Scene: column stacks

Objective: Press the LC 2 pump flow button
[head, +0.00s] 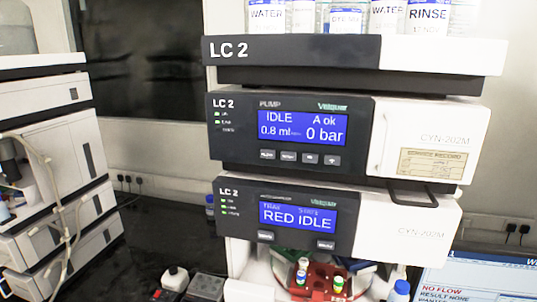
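The LC 2 pump unit (232,160) is in the middle of the head view, with a dark front panel and a white right side. Its blue display (302,128) reads "IDLE", "A ok", "0.8 ml" and "0 bar". Below the display is a row of small grey buttons. The leftmost one, the flow button (267,154), has a tiny label that looks like "FLOW". Nothing covers or touches it. Neither of my grippers shows in this view.
Below the pump, an LC 2 autosampler (232,232) reads "RED IDLE". A tray (345,62) with labelled bottles tops the stack. Another white stack (75,145) with tubing stands at left. A monitor (470,280) at bottom right reads "NO FLOW". A handle juts out below the pump.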

